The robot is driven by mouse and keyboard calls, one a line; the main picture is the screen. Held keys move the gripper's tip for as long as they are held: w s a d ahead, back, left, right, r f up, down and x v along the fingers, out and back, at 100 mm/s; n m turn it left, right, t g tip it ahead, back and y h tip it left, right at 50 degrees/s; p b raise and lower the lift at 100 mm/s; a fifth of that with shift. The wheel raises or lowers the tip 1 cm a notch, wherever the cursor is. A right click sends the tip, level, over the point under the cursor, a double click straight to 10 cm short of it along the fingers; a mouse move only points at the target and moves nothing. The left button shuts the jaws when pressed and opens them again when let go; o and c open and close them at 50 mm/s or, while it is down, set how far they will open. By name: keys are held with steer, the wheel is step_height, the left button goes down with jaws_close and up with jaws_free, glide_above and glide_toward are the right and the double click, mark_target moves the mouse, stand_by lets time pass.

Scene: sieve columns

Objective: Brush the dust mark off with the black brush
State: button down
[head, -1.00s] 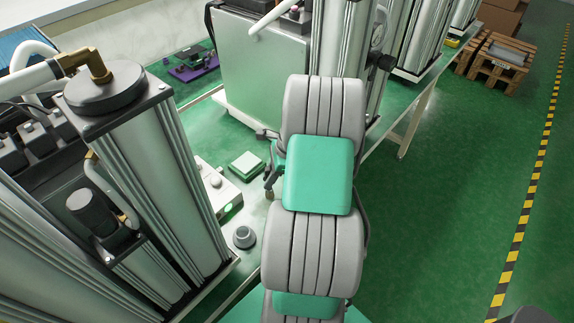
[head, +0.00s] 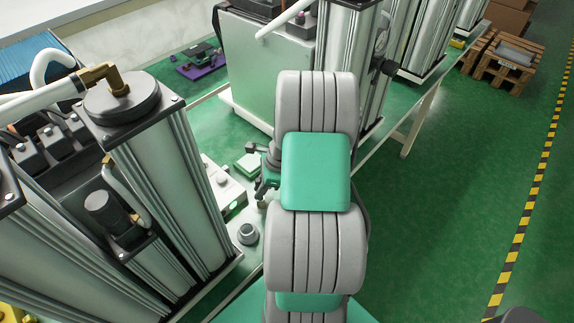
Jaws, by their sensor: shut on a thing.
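My gripper (head: 268,179) shows as small dark parts just left of my arm, which hides much of it. It is shut on a dark piece with a brownish tip, which looks like the black brush (head: 262,198). The brush hangs tip down above the pale bench top, right of a white box (head: 232,192) with a lit green button. Whether the tip touches anything cannot be told. I cannot make out the dust mark in this view.
A tall metal column unit (head: 160,180) stands close on the left, with a hose on top. A green block (head: 248,164) and a round grey knob (head: 247,233) are near the gripper. A large grey cabinet (head: 268,75) stands behind.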

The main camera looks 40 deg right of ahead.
steer(key=a+p, duration=0.1)
steer(key=a, duration=0.2)
steer(key=shift+s+a+r, duration=0.1)
steer(key=shift+s, duration=0.05)
step_height(320, 180, up, 8)
steer(key=p, duration=0.6)
stand_by(0.4)
